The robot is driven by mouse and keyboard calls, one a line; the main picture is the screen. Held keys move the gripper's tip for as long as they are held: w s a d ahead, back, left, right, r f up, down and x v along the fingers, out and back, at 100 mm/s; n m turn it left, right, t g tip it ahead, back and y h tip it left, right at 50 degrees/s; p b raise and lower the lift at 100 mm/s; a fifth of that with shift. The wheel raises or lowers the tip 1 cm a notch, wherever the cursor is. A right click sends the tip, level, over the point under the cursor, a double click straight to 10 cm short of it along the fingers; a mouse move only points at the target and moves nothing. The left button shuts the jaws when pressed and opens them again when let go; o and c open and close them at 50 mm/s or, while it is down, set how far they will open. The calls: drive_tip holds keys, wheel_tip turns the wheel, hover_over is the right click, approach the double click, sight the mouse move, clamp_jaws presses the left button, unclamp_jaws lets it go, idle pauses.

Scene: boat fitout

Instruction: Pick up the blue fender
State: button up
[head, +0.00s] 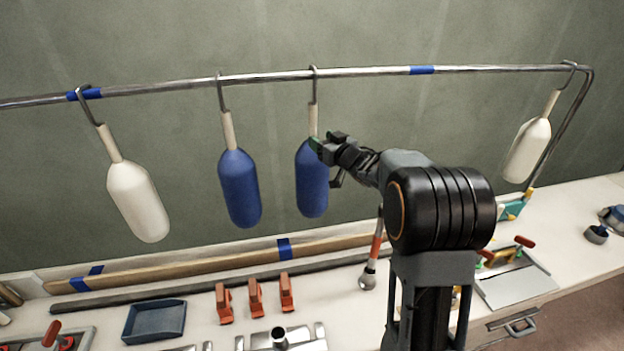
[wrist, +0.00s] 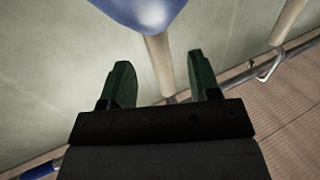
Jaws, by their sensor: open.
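Two blue fenders hang by pale necks and hooks from the rail in the head view: a left one (head: 240,188) and a right one (head: 311,182). My gripper (head: 320,147) is at the top of the right blue fender, by its neck (head: 313,118). In the wrist view my gripper (wrist: 160,64) is open. The right fender's pale neck (wrist: 158,58) appears between its two green fingers, with space on both sides. The blue body (wrist: 145,10) shows at the top edge. I cannot tell how deep the neck lies between the fingers.
White fenders hang at the far left (head: 138,200) and far right (head: 528,150) of the metal rail (head: 265,78). Below is a bench with a blue tray (head: 154,320), orange clamps (head: 255,298) and a wooden batten (head: 190,268). A green-grey wall (head: 300,35) stands behind.

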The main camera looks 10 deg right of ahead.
sight(315, 134)
drive_tip(key=shift+w+a+r, duration=0.1)
drive_tip(key=shift+w+r, duration=0.05)
drive_tip(key=shift+w, duration=0.2)
drive_tip(key=shift+p+x, duration=1.1)
drive_tip(key=shift+x, duration=1.15)
clamp_jaws()
